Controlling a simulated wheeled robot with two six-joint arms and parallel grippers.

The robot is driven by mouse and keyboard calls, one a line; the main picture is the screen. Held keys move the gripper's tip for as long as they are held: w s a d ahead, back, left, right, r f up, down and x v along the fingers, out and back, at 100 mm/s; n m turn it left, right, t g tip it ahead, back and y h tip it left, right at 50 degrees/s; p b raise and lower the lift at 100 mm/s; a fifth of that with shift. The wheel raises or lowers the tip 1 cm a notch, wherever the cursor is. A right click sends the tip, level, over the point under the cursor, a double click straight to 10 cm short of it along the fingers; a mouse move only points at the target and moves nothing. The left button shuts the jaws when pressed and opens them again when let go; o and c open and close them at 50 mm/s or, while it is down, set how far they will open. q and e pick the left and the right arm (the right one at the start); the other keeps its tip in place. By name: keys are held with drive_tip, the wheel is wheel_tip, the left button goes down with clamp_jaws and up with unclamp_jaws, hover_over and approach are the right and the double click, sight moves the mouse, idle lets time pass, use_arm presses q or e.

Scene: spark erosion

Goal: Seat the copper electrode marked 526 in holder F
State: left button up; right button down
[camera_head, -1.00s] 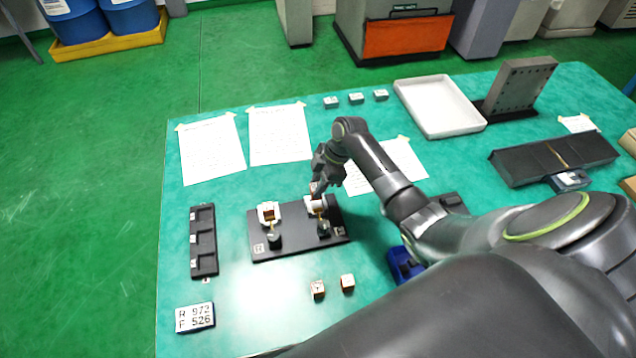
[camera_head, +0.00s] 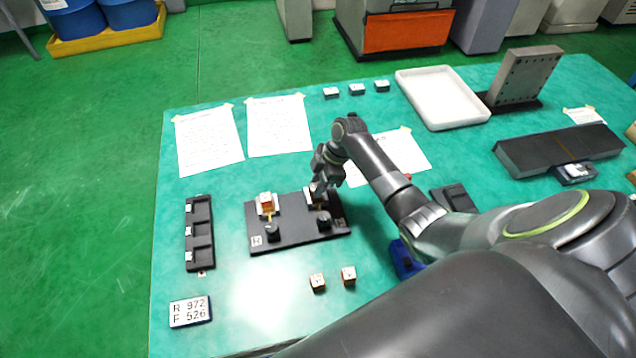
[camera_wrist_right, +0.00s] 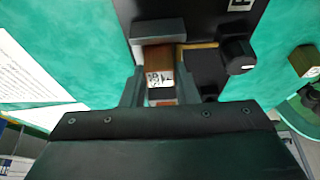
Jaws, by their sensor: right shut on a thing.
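My right gripper (camera_head: 319,192) is over the right-hand holder of a black two-holder plate (camera_head: 297,233). It is shut on a copper electrode, seen in the wrist view (camera_wrist_right: 159,57) between the fingers (camera_wrist_right: 160,88). A white tag on the electrode carries sideways digits, too small to read surely. The electrode is close against a grey block (camera_wrist_right: 158,27) of the holder; whether it is fully seated I cannot tell. A black knob (camera_wrist_right: 236,53) stands beside it. The left holder (camera_head: 267,205) carries another copper electrode. The plate's letter tags are unclear. My left gripper is not in view.
A sign (camera_head: 190,311) reads R 972, F 526. A black three-slot rack (camera_head: 199,233) lies left of the plate. A white tray (camera_head: 443,98) and paper sheets (camera_head: 279,125) lie behind.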

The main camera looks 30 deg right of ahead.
drive_tip(key=shift+f, duration=0.1)
drive_tip(key=c, duration=1.1)
unclamp_jaws()
drive_tip(key=shift+o, duration=0.2)
drive_tip(key=shift+f, duration=0.1)
drive_tip(key=b+v, duration=0.3)
drive_tip(key=v, duration=1.4)
drive_tip(key=shift+d+r, duration=0.15)
drive_tip(key=shift+r, duration=0.1)
drive_tip(key=shift+s+f, duration=0.1)
drive_tip(key=shift+s, duration=0.05)
